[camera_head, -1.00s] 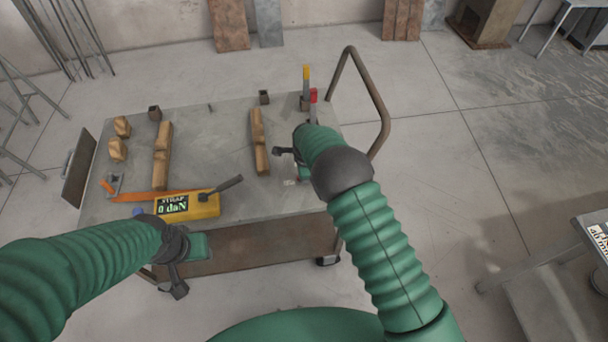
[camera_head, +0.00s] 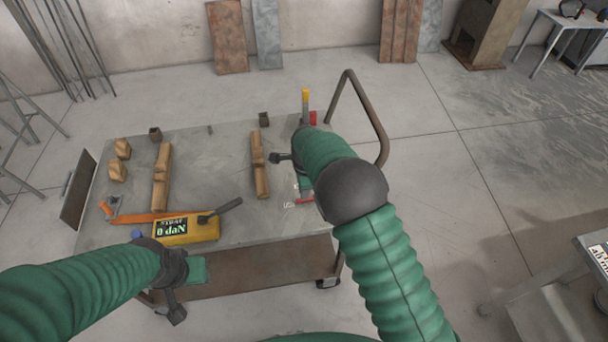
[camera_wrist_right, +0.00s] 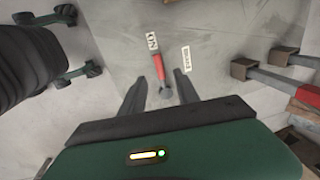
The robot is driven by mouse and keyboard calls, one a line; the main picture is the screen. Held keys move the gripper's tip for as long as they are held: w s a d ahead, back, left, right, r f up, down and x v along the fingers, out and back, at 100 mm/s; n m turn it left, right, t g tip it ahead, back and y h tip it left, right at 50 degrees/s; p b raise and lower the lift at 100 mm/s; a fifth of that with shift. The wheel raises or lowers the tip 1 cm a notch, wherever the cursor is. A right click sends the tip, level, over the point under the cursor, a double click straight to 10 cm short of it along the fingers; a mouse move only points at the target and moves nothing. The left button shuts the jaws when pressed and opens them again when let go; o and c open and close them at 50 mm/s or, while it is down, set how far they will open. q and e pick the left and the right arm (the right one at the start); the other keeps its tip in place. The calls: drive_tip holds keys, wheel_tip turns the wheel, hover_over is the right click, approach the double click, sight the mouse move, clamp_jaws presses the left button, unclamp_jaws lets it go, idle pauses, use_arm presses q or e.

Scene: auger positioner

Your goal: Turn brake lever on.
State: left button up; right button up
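The brake lever has a red handle and a round grey pivot. In the right wrist view the lever (camera_wrist_right: 158,66) stands between my right gripper's two dark fingers, with an "ON" label (camera_wrist_right: 152,42) at the handle's tip and another label (camera_wrist_right: 186,56) to its right. My right gripper (camera_wrist_right: 160,86) is open there, with gaps on both sides of the lever. In the head view my right arm hides most of this gripper (camera_head: 280,158); a red piece (camera_head: 305,199) shows beside it. My left gripper (camera_head: 174,285) hangs at the cart's front edge; its finger gap is unclear.
The grey cart top (camera_head: 215,150) carries wooden blocks (camera_head: 160,178), a second wooden row (camera_head: 258,165), a yellow display box (camera_head: 187,229) and an orange strip. A yellow-tipped upright lever (camera_head: 305,102) and a bent rail (camera_head: 372,110) stand at its right end.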

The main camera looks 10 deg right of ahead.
wheel_tip(320, 180, up, 8)
drive_tip(key=s, duration=0.1)
drive_tip(key=shift+s, duration=0.3)
